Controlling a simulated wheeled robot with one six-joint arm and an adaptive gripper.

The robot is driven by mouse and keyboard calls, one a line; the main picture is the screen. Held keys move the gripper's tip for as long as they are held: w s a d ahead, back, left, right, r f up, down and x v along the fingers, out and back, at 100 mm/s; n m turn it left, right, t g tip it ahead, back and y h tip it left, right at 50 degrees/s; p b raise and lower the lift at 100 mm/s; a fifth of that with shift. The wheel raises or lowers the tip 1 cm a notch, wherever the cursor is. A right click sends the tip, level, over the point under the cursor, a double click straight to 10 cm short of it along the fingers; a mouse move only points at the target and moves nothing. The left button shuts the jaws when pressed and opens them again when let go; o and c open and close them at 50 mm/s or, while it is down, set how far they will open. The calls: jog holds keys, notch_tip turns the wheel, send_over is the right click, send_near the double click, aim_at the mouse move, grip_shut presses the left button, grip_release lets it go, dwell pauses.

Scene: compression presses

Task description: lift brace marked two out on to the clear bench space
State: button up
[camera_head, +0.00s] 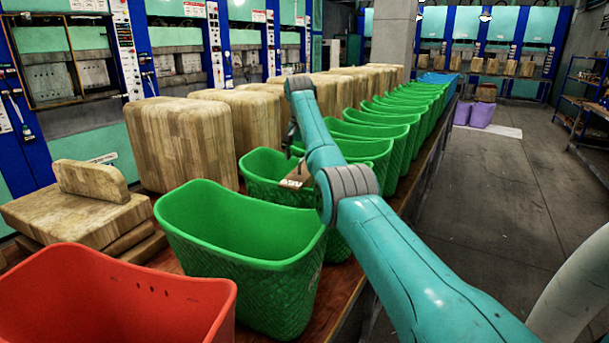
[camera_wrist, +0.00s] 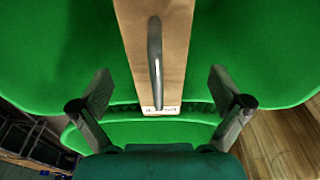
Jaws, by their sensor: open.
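The brace (camera_wrist: 181,40) is a brown wooden bar with a grey handle on top and a small white label at its near end. It sits in or over a green basket (camera_wrist: 60,55) in the wrist view. In the head view the brace (camera_head: 297,181) shows at the rim of the second green basket (camera_head: 262,168), partly behind my arm; its white marking is too small to read. My gripper (camera_wrist: 160,74) is open, its fingers apart on either side of the brace's handle. Nothing is visibly held. In the head view my gripper is mostly hidden.
Several green baskets stand in a row on the wooden bench (camera_head: 345,289). A red basket (camera_head: 105,300) is nearest. Large wooden blocks (camera_head: 185,140) line the left, with stacked boards (camera_head: 70,215) at front left. Presses stand behind. The floor at right is open.

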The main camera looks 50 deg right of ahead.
aim_at(305, 171)
jog(key=f, duration=0.4)
jog(key=shift+d+f, duration=0.35)
jog(key=shift+f, duration=0.05)
jog(key=c, duration=1.9)
jog(key=shift+o, duration=0.2)
jog(key=shift+r, duration=0.1)
